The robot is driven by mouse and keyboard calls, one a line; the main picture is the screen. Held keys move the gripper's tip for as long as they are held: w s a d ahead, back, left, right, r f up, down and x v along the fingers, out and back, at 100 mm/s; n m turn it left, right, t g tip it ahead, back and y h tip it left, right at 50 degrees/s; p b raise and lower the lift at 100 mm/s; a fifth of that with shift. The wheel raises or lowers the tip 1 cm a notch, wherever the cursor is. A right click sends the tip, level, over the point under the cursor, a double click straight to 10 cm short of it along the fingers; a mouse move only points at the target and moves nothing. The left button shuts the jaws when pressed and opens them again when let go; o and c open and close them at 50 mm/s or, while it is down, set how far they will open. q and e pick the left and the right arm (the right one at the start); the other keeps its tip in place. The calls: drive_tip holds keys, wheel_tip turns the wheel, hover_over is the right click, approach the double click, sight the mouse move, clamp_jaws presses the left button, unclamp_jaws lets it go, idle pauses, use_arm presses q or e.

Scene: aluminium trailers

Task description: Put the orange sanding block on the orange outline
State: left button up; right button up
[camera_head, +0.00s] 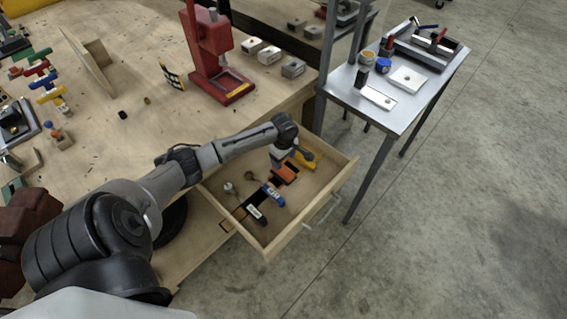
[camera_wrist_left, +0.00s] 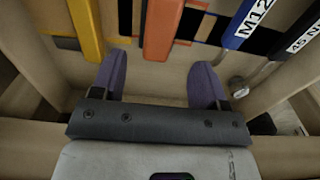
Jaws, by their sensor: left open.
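The orange sanding block (camera_head: 287,173) lies in the open drawer, close to my left gripper (camera_head: 283,163). In the left wrist view the orange block (camera_wrist_left: 162,28) is ahead of the two purple fingers, roughly in line with the gap between them. My left gripper (camera_wrist_left: 158,68) is open with nothing between its fingertips. A thin orange-brown outline (camera_head: 226,226) seems to show at the drawer's near left corner; it is too small to be sure. My right gripper is not seen.
The drawer (camera_head: 312,208) also holds a yellow tool (camera_head: 305,158), a blue tool (camera_head: 273,194) marked M12, a black tool with a white label (camera_head: 256,213) and small round-headed items. Its walls stand close around them. A red press (camera_head: 215,60) stands on the bench; a metal table is at right.

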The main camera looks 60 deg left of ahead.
sight(284, 169)
use_arm(q)
drive_tip(key=shift+r+p, duration=0.55)
drive_tip(key=shift+r, duration=1.8)
